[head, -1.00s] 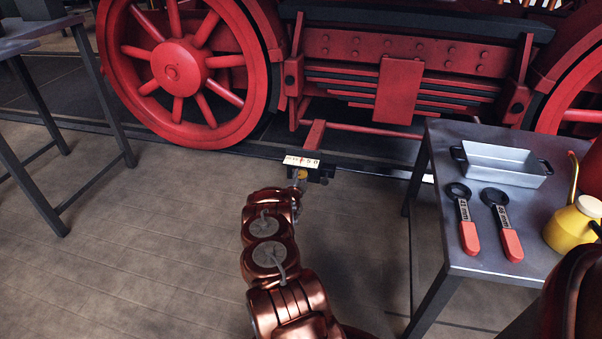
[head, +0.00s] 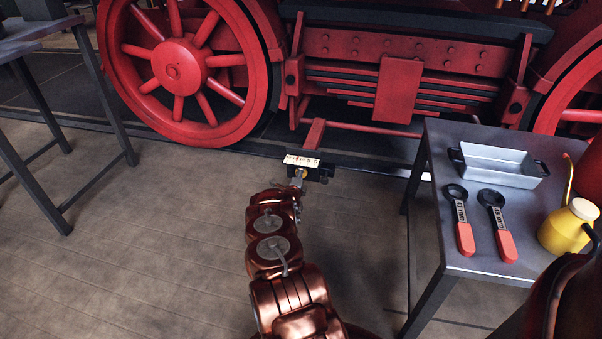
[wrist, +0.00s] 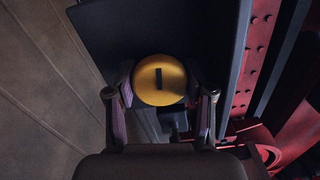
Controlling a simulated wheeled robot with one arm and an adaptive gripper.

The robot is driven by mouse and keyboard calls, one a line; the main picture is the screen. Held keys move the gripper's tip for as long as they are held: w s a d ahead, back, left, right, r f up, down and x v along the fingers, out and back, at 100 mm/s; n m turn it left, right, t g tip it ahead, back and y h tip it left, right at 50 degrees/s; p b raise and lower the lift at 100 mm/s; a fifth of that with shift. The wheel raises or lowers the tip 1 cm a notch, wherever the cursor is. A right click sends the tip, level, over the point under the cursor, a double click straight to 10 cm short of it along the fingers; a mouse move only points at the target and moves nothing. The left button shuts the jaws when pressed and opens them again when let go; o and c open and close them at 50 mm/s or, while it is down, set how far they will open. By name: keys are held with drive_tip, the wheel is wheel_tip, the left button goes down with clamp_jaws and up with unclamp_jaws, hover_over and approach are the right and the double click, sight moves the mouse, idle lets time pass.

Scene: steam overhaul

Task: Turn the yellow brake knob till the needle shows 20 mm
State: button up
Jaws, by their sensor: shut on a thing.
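The yellow brake knob (wrist: 160,79) shows in the wrist view as a round disc with a dark slot standing upright on its face. My gripper (wrist: 160,95) has one finger on each side of the knob and is shut on it. In the head view the knob (head: 300,173) is a small yellow spot under the gauge, at the end of my arm. The pale scale plate (head: 301,162) sits on top of a dark block (head: 318,174) beside the rail. Its figures and needle are too small to read surely from here.
A red locomotive wheel (head: 172,72) and red frame stand behind the gauge. At right a metal table (head: 455,262) holds a tray (head: 500,180), two red-handled wrenches (head: 500,240) and a yellow oil can (head: 566,226). Another table (head: 62,28) stands at left. The floor between is clear.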

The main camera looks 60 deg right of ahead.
idle(0.4)
drive_tip(key=o, duration=1.2)
